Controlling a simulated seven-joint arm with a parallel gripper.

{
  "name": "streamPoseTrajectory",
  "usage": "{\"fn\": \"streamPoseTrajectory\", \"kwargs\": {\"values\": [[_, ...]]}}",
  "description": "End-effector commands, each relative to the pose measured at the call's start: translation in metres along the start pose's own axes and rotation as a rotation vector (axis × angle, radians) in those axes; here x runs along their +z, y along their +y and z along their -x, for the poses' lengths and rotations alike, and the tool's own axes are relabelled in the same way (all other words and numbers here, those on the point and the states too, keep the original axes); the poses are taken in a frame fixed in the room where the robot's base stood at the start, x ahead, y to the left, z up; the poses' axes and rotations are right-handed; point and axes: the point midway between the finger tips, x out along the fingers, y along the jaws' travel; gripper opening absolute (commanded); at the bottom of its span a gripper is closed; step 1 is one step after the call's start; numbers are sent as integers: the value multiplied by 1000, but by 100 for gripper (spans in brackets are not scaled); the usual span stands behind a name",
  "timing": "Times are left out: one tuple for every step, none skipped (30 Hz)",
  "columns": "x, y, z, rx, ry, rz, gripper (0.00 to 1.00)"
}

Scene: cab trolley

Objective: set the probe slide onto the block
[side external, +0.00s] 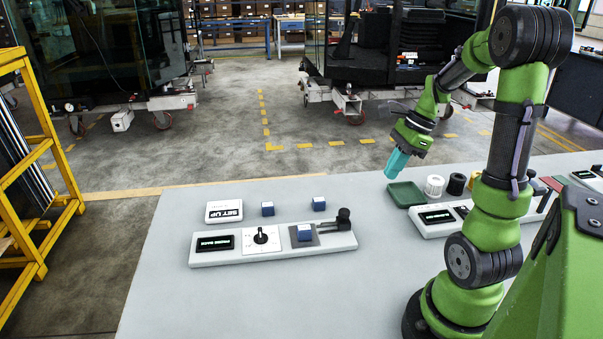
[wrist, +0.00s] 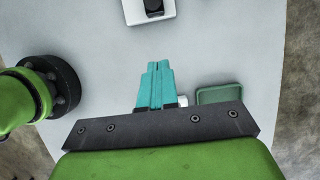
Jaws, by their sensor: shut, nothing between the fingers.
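A long white panel (side external: 215,258) lies on the table, with a black label whose text is too small to read surely. At its right end is a black knob (side external: 343,215), possibly the probe slide's. A blue block (side external: 304,232) sits on a dark plate left of that knob, apart from it. My gripper (side external: 392,172) is shut and empty, with teal fingers, raised in the air near the green tray, right of and beyond the panel. In the wrist view the shut fingers (wrist: 157,66) point toward a white panel end with a dark part (wrist: 153,7); which panel is unclear.
A joystick (side external: 261,236) stands on the panel. Behind lie a SET UP sign (side external: 224,211) and two loose blue blocks (side external: 267,209) (side external: 319,204). A green tray (side external: 404,194), a white cylinder (side external: 434,186), a black cylinder (side external: 456,184) and a second panel (side external: 435,228) are at right. The front table is clear.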

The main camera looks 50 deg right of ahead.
Motion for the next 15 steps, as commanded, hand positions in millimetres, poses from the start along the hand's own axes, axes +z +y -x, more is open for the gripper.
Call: {"fn": "streamPoseTrajectory", "kwargs": {"values": [[0, 1, -6, 5, -1, 0, 0], [0, 1, -10, 6, 0, 0, 0], [0, 1, -16, 6, -1, 0, 0], [0, 2, -22, 7, 0, 0, 0], [0, 2, -28, 8, 0, 1, 0], [0, 2, -36, 9, 0, 1, 0], [0, 2, -43, 8, 0, 0, 0], [0, 2, -50, 10, 0, 0, 0], [0, 2, -59, 9, 0, 1, 0], [0, 2, -65, 9, 0, 0, 0], [0, 2, -72, 9, 1, 0, 0], [0, 2, -80, 8, 1, 0, 0], [0, 2, -87, 8, 0, 0, 0], [0, 2, -92, 8, 0, 0, 0], [-1, 2, -100, 8, 1, -2, 0]]}}
